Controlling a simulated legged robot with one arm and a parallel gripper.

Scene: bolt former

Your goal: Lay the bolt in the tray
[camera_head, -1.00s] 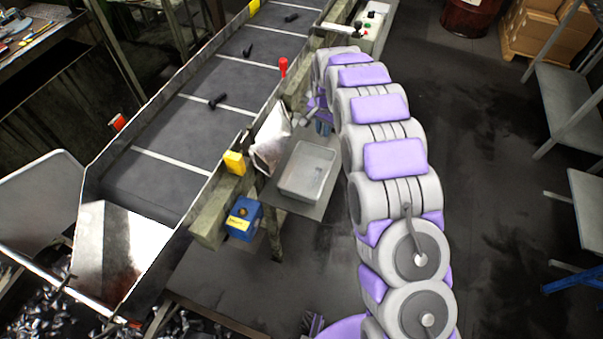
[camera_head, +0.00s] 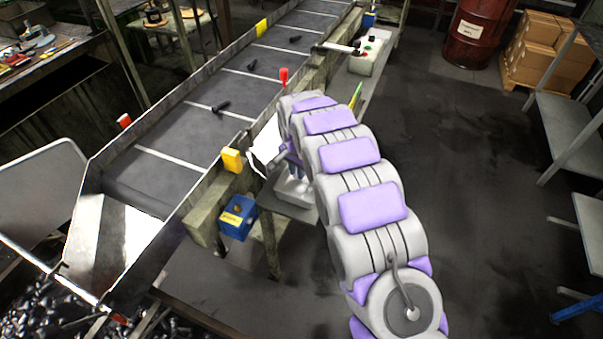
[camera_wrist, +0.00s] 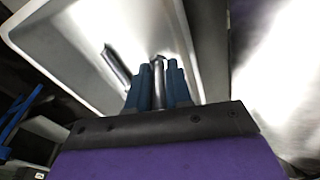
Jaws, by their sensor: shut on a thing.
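My gripper (camera_wrist: 158,76) has blue fingers shut on a grey metal bolt (camera_wrist: 158,88), held with its head end toward the fingertips in the wrist view. The pale metal tray (camera_wrist: 75,45) lies behind the fingers there. A dark bolt-shaped mark (camera_wrist: 117,66) shows on the tray floor; I cannot tell whether it is a second bolt or a shadow. In the head view my gripper (camera_head: 294,170) points down over the tray (camera_head: 297,190), which my arm partly hides. I cannot see whether the held bolt touches the tray.
Several dark bolts lie on the conveyor (camera_head: 165,147), one at its middle (camera_head: 222,107). A yellow block (camera_head: 231,160) and a blue box (camera_head: 238,216) sit along its near side, close to the tray. A red button (camera_head: 283,76) stands on the rail. Open floor (camera_head: 470,180) is at right.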

